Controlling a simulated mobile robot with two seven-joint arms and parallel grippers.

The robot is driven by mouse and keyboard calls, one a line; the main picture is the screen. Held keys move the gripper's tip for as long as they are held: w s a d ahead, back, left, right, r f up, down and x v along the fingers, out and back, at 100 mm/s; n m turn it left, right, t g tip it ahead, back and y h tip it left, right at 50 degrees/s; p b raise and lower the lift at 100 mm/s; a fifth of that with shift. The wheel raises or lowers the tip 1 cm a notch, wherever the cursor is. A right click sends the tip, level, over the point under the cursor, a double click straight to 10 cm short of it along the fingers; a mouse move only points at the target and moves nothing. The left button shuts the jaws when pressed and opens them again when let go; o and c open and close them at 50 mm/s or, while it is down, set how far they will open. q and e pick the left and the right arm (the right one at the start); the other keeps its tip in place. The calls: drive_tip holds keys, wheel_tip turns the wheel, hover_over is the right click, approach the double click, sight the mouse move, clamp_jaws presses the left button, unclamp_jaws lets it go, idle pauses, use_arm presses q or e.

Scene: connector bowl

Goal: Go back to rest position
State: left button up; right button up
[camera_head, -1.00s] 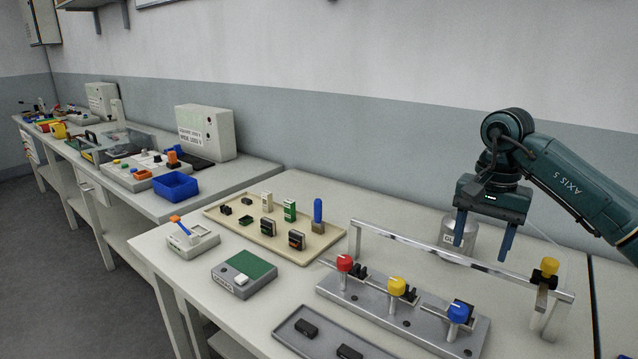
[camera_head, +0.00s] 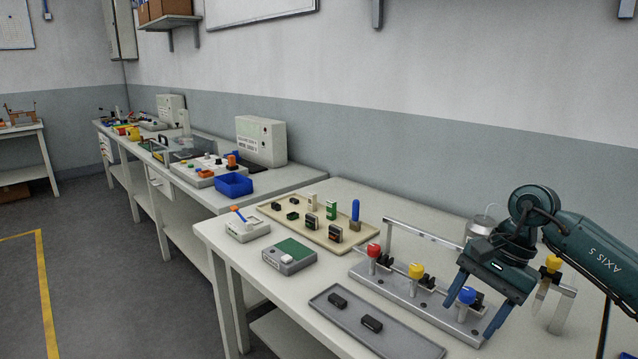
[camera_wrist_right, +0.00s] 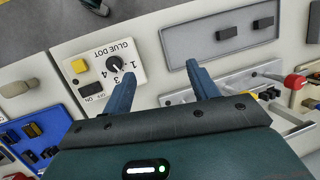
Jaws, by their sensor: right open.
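My right gripper (camera_head: 470,320) is open, its two blue fingers apart with nothing between them. In the head view it hangs over the right end of the grey fixture with red, yellow and blue knobs (camera_head: 400,287), overlapping the blue knob; I cannot tell whether it touches. In the right wrist view the open fingers (camera_wrist_right: 157,74) point toward a white box with a dial marked GLUE DOT (camera_wrist_right: 112,68) and a grey tray (camera_wrist_right: 190,46) with black connectors. My left gripper is in no view.
On the bench are a beige tray of connectors (camera_head: 283,222), a grey tray (camera_head: 390,343), a box with a green top (camera_head: 290,252) and a metal can (camera_head: 480,226). A metal rail (camera_head: 425,232) stands behind the knobs. Open floor (camera_head: 95,285) lies at left.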

drive_tip(key=s+a+m+t+y+p, duration=0.1)
drive_tip(key=s+a+m+t+y, duration=0.2)
drive_tip(key=a+m+y, duration=0.75)
drive_tip(key=s+a+m+t+y+p, duration=0.25)
drive_tip(key=a+m+y, duration=0.4)
drive_tip(key=a, duration=0.75)
drive_tip(key=s+d+f+m+t+h, duration=0.1)
drive_tip(key=d+f+m+t+h, duration=0.35)
drive_tip(key=m, duration=1.05)
drive_tip(key=s+d+f+m+t+h, duration=0.15)
drive_tip(key=f+m+t+h, duration=0.6)
drive_tip(key=m, duration=0.85)
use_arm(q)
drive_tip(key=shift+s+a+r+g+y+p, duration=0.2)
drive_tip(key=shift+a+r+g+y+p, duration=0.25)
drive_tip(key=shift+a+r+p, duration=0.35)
use_arm(e)
drive_tip(key=s+d+f+m+g+h, duration=0.3)
drive_tip(key=s+f+m+g+h, duration=0.2)
drive_tip(key=s+f+m, duration=0.5)
drive_tip(key=shift+d+g, duration=0.2)
drive_tip(key=shift+g, duration=0.65)
